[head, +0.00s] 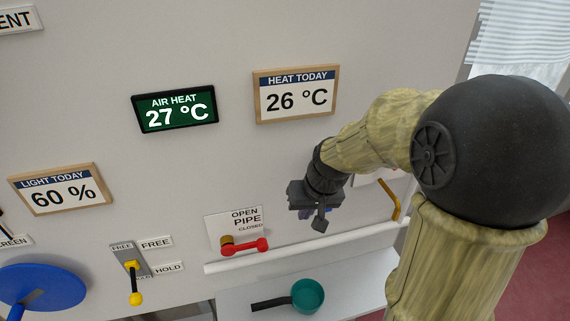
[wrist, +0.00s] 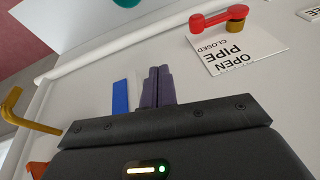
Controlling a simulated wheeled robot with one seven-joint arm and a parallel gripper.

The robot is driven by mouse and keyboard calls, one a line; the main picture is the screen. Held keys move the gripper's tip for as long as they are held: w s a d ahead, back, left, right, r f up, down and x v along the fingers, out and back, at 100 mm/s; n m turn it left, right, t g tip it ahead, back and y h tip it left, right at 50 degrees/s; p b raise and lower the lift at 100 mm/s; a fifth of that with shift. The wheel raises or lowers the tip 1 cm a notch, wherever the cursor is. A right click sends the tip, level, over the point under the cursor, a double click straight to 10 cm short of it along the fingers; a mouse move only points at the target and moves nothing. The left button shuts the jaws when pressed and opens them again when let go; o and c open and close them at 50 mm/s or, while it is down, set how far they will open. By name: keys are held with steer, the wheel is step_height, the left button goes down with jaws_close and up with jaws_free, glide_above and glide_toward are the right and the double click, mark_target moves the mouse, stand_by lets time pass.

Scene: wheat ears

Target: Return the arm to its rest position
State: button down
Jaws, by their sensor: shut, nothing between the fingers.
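My gripper (head: 320,224) hangs in front of the white wall panel in the head view, right of the red pipe handle (head: 245,246). My arm bends from the right side of the picture toward the wall. In the wrist view my gripper's dark fingers (wrist: 157,86) are together with nothing between them. The red handle (wrist: 220,18) and its "OPEN PIPE CLOSED" plate (wrist: 235,50) show upside down at the upper right of the wrist view, apart from the fingers.
A white rail (head: 290,249) runs below the gripper. A teal pan (head: 307,296) sits lower down. A yellow hook (head: 390,200) is partly behind my arm. A blue wheel (head: 40,288) and a yellow-tipped lever (head: 134,285) are at left. Heat signs (head: 295,93) hang above.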

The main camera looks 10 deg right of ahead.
steer(key=s+f+h+b, duration=0.1)
steer(key=s+f+b, duration=0.1)
steer(key=s+f, duration=0.5)
steer(key=s, duration=0.2)
steer(key=shift+s+d+g+h, duration=0.3)
steer(key=shift+s+d+g, duration=0.05)
steer(key=shift+d+g, duration=0.05)
